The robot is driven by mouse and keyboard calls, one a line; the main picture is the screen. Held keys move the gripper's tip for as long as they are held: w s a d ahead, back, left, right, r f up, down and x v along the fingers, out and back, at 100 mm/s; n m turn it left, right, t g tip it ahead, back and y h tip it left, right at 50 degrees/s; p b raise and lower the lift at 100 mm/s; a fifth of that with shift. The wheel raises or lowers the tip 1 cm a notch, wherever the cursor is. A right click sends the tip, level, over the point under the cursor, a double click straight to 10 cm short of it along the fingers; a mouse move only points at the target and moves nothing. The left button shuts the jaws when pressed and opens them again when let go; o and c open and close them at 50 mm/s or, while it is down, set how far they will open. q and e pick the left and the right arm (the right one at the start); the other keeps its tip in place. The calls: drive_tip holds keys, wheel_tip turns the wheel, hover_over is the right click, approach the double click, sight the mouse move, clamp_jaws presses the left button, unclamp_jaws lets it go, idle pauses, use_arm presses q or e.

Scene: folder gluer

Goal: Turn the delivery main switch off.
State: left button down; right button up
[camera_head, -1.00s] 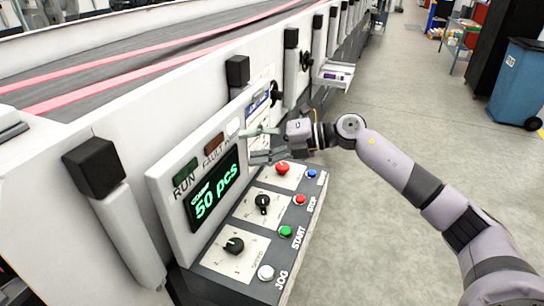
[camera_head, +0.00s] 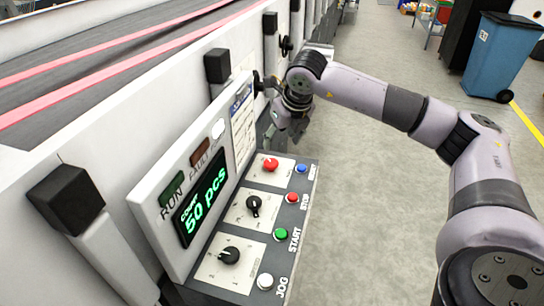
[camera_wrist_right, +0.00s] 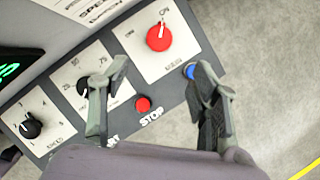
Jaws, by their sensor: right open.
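The red rotary main switch (camera_head: 270,164) sits on a pale plate at the far end of the sloped control panel. In the right wrist view, the red knob (camera_wrist_right: 159,37) has a white mark pointing up toward the label that seems to read ON; another label sits to its left. My right gripper (camera_head: 282,136) is above and just beyond the switch, pointing down and empty. In the wrist view my right gripper (camera_wrist_right: 158,72) has its two fingers spread apart, with the knob beyond and between them, not touched.
Near the switch are a blue button (camera_head: 301,168), a red STOP button (camera_head: 292,197) and a green START button (camera_head: 281,234). Black knobs (camera_head: 254,204) sit nearer. An upright display (camera_head: 203,204) reads 50 pcs. Open floor lies to the right.

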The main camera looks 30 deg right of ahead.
sight(271, 162)
drive_tip(key=p+x, duration=0.3)
drive_tip(key=x, duration=0.8)
drive_tip(key=shift+w+f, duration=0.25)
drive_tip(key=shift+f, duration=0.3)
drive_tip(key=c, duration=1.1)
